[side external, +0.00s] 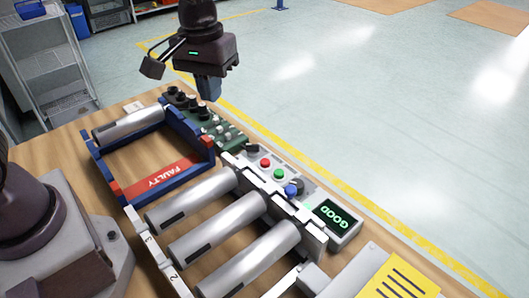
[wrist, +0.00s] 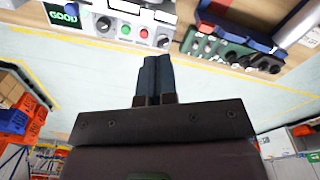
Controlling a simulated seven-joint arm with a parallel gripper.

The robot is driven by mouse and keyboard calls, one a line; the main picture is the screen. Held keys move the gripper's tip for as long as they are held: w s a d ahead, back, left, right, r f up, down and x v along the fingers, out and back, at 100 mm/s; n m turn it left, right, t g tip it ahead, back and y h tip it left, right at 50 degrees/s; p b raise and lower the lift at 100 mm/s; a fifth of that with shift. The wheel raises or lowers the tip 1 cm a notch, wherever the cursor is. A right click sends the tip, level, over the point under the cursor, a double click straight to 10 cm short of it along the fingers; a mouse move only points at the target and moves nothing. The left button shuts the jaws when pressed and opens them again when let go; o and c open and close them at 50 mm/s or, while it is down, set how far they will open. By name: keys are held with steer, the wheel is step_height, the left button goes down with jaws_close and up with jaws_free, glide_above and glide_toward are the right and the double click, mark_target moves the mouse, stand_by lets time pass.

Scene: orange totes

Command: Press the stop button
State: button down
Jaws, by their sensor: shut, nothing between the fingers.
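A light grey control panel (side external: 308,197) carries a red button (side external: 265,162), a green button (side external: 279,174), a blue button (side external: 291,190), dark knobs and a screen (side external: 335,213) reading GOOD. No stop label is readable. In the wrist view, the red button (wrist: 144,33) and green button (wrist: 125,30) show on the panel near the top, beyond my fingertips. My gripper (side external: 208,97) is shut and empty. It hangs in the air to the upper left of the red button in the side view, touching nothing. Its closed fingers show in the wrist view (wrist: 157,62).
A green circuit board (side external: 212,126) with black knobs lies close by the panel. A blue frame (side external: 95,165) with a red FAULTY label (side external: 166,174) holds a silver cylinder (side external: 128,125). Several silver cylinders (side external: 205,229) lie beside the panel. A yellow note (side external: 400,280) is at the lower right.

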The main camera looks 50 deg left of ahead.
steer(key=w+d+f+n+g, duration=0.1)
steer(key=w+f+n, duration=0.4)
steer(key=w+f, duration=0.15)
steer(key=n, duration=0.6)
glide_above(265, 161)
steer(key=shift+r+n+t, duration=0.1)
steer(key=shift+n+t, duration=0.2)
steer(key=shift+n, duration=0.6)
step_height(265, 161, down, 14)
